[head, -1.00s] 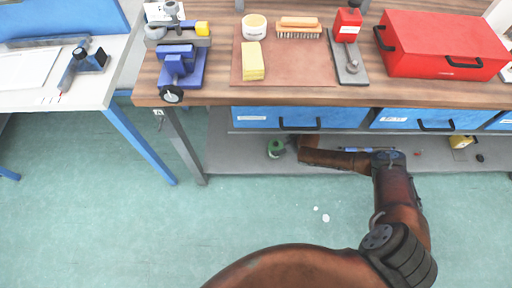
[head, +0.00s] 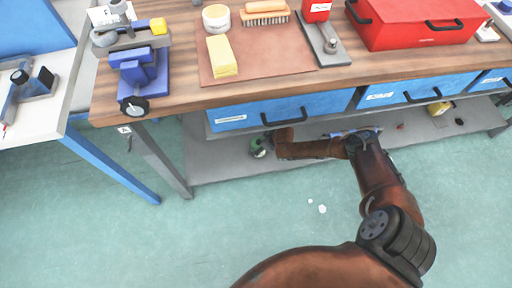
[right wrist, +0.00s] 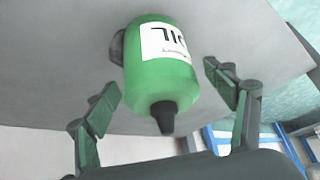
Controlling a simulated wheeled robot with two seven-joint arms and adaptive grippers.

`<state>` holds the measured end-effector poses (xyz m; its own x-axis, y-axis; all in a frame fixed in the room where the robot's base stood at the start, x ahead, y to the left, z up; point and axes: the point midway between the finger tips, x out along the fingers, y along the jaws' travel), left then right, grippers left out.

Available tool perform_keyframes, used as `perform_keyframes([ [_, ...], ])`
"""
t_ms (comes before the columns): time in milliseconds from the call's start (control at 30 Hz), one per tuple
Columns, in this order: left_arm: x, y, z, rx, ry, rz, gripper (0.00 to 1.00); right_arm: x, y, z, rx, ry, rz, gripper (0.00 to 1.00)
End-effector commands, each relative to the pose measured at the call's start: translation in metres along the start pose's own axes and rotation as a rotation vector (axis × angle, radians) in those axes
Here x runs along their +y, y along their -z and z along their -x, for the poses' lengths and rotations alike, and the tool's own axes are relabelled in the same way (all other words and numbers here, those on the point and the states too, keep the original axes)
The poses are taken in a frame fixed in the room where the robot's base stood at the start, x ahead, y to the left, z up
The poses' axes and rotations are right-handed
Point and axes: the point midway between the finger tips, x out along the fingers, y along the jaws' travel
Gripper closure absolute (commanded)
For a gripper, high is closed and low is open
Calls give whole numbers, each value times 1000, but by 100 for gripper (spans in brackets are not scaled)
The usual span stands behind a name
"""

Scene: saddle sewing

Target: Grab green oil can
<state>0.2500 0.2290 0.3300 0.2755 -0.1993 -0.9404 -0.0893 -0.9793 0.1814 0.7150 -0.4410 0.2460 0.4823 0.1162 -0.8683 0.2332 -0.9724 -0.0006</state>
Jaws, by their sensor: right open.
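The green oil can (head: 256,152) stands on the grey lower shelf under the workbench, at the left end of my right arm in the head view. In the right wrist view the green oil can (right wrist: 160,82) shows large, with a white label and a dark nozzle, and looks upside down. My right gripper (right wrist: 160,88) is open, with one finger on each side of the can and visible gaps on both sides. In the head view my right gripper (head: 272,142) is small and partly hidden beside the can. My left gripper is not in view.
The grey lower shelf (head: 215,165) lies below blue drawers (head: 290,108) with black handles. The wooden benchtop (head: 185,62) overhangs it. A yellow object (head: 439,108) sits farther right on the shelf.

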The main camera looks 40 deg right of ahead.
Motion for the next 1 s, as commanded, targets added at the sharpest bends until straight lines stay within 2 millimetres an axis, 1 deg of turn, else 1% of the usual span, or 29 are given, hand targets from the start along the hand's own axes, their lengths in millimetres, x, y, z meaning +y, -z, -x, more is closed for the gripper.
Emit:
perform_keyframes([
  [67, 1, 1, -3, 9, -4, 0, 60, 0, 0, -2, 0, 0, 0, 23],
  [300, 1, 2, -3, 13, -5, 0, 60, 0, 1, -1, 1, 0, 0, 23],
  [1000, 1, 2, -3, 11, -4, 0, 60, 0, 1, -2, 1, 0, 0, 72],
])
